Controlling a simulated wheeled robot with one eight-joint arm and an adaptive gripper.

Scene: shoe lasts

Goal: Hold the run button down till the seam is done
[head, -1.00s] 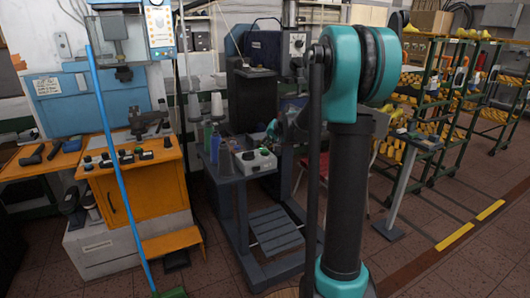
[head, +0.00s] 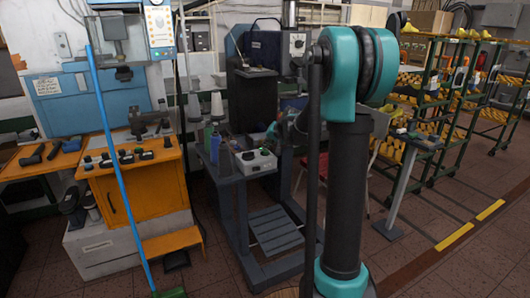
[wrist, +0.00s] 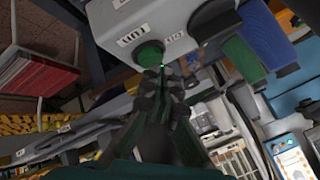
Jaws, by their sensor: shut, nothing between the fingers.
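The grey control box (head: 256,163) stands on the dark stand in the head view. It fills the top of the wrist view (wrist: 180,30), where its round green button (wrist: 150,52) sits beside a white label (wrist: 132,40) that seems to read RUN. My gripper (wrist: 163,82) is shut and empty, its fingertips right by the green button and overlapping its edge in the picture. I cannot tell whether they touch or press it. In the head view my gripper (head: 272,131) shows small, above and behind the box. A small green light glows near the fingertips.
Blue and green thread spools (wrist: 242,58) stand close to the box. The dark sewing machine (head: 252,95) rises behind it. An orange bench (head: 140,185) is at the left, and shelf racks (head: 450,95) are at the right.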

